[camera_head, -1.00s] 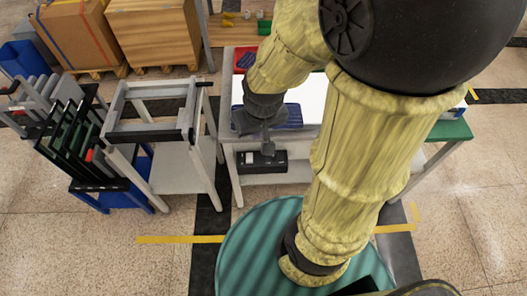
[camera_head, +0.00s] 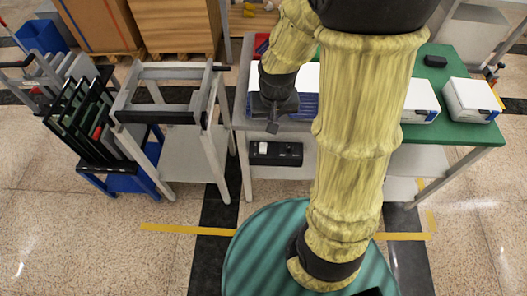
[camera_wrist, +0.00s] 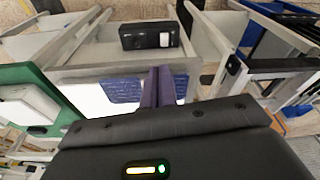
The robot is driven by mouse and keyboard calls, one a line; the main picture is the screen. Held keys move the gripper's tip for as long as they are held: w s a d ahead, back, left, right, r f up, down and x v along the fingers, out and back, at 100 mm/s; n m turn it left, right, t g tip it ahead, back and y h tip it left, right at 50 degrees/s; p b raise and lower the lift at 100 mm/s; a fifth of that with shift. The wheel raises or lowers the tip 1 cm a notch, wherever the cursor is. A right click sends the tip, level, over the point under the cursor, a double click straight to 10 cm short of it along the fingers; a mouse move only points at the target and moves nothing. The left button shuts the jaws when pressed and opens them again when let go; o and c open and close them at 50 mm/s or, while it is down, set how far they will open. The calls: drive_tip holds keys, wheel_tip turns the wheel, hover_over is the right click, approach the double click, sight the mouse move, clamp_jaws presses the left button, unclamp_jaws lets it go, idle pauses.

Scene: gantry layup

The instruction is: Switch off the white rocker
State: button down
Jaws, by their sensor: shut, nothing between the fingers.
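The white rocker (camera_head: 263,149) is at the left end of a black switch box (camera_head: 283,159) on the front of the workbench, below its top. In the wrist view the white rocker (camera_wrist: 164,40) is at the right end of the black box (camera_wrist: 137,42). Whether it is on or off I cannot tell. My gripper (camera_head: 272,128) is shut and empty, just above the box in the head picture. In the wrist view the closed fingers (camera_wrist: 159,71) point towards the box, with a visible gap in the picture.
A blue ribbed item (camera_wrist: 122,90) lies on the bench top close to my fingers. A grey frame cart (camera_head: 160,117) stands left of the bench. A green table (camera_head: 455,133) with white boxes (camera_head: 472,99) is at the right. Floor in front is open.

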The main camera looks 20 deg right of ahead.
drive_tip(key=m+b, duration=0.2)
drive_tip(key=b, duration=0.6)
hover_over(263, 150)
drive_tip(key=s, duration=0.1)
wheel_tip(263, 150, down, 17)
drive_tip(key=shift+s+a+g, duration=0.1)
drive_tip(key=shift+g, duration=0.2)
drive_tip(key=f, duration=0.6)
drive_tip(key=w+f, duration=0.1)
drive_tip(key=f, duration=0.3)
drive_tip(key=shift+d+b, duration=0.2)
drive_tip(key=shift+b, duration=0.2)
drive_tip(key=shift+r, duration=0.1)
drive_tip(key=shift+s+a+f, duration=0.1)
drive_tip(key=shift+s+f, duration=0.1)
drive_tip(key=shift+f, duration=0.2)
drive_tip(key=shift+w+r, duration=0.1)
